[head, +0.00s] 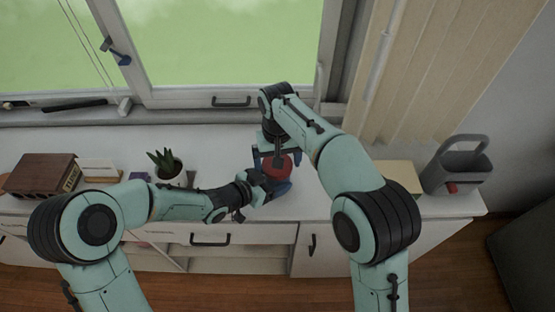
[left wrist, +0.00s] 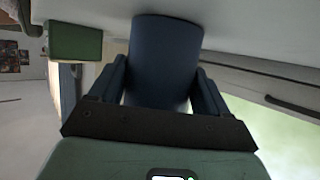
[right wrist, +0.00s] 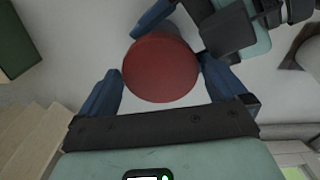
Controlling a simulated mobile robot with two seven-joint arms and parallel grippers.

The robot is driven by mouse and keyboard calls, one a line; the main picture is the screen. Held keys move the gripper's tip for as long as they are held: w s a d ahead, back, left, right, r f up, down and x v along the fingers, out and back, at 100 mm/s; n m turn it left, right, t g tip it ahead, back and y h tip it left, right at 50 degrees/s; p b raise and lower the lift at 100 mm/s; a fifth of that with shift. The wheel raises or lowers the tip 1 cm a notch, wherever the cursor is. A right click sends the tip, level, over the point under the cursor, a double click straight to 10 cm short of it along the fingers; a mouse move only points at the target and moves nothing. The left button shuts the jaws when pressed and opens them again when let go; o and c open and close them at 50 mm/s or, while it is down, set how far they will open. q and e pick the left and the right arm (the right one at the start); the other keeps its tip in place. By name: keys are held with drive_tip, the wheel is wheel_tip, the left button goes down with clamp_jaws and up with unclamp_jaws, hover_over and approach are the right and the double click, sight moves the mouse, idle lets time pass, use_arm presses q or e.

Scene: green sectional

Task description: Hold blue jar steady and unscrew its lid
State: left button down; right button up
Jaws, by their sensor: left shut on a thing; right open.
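The blue jar (left wrist: 167,60) stands between the two fingers of my left gripper (left wrist: 160,85) in the left wrist view. That gripper is shut on its side. The jar's round red lid (right wrist: 160,68) faces the camera in the right wrist view and also shows in the head view (head: 283,168). My right gripper (right wrist: 160,85) is open, with one blue finger on each side of the lid and a visible gap at the left finger. In the head view the jar's body is mostly hidden by the lid and my grippers.
The white cabinet top (head: 325,208) runs below a window. A potted plant (head: 165,163) and a brown wooden box (head: 42,175) stand to the left. A grey watering can (head: 458,165) stands at the right end, past a pale box (head: 398,174) partly behind my right arm.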

drive_tip(key=shift+r, duration=2.25)
use_arm(q)
unclamp_jaws()
drive_tip(key=shift+a, duration=0.1)
